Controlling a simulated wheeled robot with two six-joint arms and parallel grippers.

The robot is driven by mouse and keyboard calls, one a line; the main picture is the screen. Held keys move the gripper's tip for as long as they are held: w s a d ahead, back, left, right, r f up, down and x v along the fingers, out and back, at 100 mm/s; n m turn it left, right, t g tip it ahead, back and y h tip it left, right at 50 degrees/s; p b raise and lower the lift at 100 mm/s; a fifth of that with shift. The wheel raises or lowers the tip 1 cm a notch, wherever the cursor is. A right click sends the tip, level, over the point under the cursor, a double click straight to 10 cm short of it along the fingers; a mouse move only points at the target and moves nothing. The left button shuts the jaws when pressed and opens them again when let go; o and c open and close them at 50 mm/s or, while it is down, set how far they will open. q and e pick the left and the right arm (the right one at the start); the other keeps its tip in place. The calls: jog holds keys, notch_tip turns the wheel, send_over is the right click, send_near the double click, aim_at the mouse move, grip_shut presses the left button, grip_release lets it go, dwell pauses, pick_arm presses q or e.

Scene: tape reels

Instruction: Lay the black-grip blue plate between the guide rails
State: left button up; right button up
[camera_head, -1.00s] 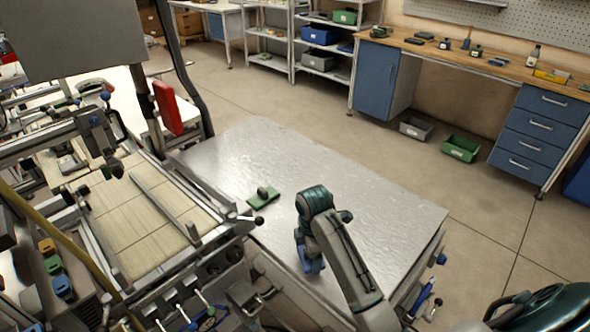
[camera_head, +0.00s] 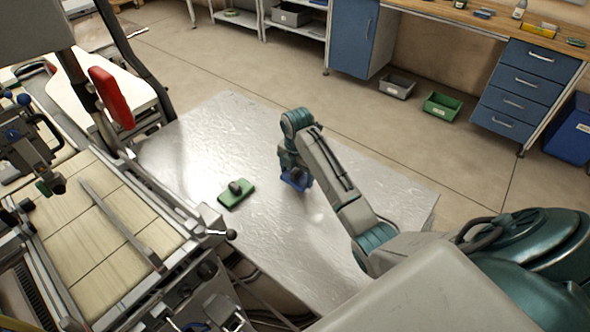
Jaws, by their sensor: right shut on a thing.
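My right gripper (camera_head: 290,168) is shut on the blue plate (camera_head: 297,181), over the metal table. The gripper hides most of the plate and its grip. I cannot tell whether the plate touches the table. A green plate (camera_head: 236,195) with a dark grip lies on the table to the left of the gripper. The guide rails (camera_head: 121,223) stand on the machine bed (camera_head: 85,248) at the left, well apart from the blue plate. My left gripper is not in view.
The metal table (camera_head: 205,140) has free room around both plates. A lever with a dark knob (camera_head: 230,234) sticks out from the machine toward the table. A red part (camera_head: 112,97) stands at the upper left. Grey and green bins (camera_head: 441,106) stand on the floor behind.

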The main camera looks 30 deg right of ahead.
aim_at(296, 171)
jog(key=w+d, duration=0.2)
jog(key=w, duration=0.1)
jog(key=shift+w+p, duration=0.1)
jog(key=shift+p, duration=0.25)
jog(key=shift+w, duration=0.15)
jog(key=shift+f, duration=0.25)
notch_tip(296, 171, down, 2)
jog(key=shift+d+f+p, duration=0.1)
jog(key=shift+f+p, duration=0.1)
jog(key=shift+p, duration=0.65)
jog(key=shift+f, duration=0.35)
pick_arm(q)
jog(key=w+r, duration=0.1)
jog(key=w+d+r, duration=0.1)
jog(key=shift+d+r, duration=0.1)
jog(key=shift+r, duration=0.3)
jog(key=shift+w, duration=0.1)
pick_arm(e)
jog(key=shift+f, duration=0.15)
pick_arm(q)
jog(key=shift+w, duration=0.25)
pick_arm(e)
jog(key=o, duration=1)
jog(key=shift+c, duration=0.2)
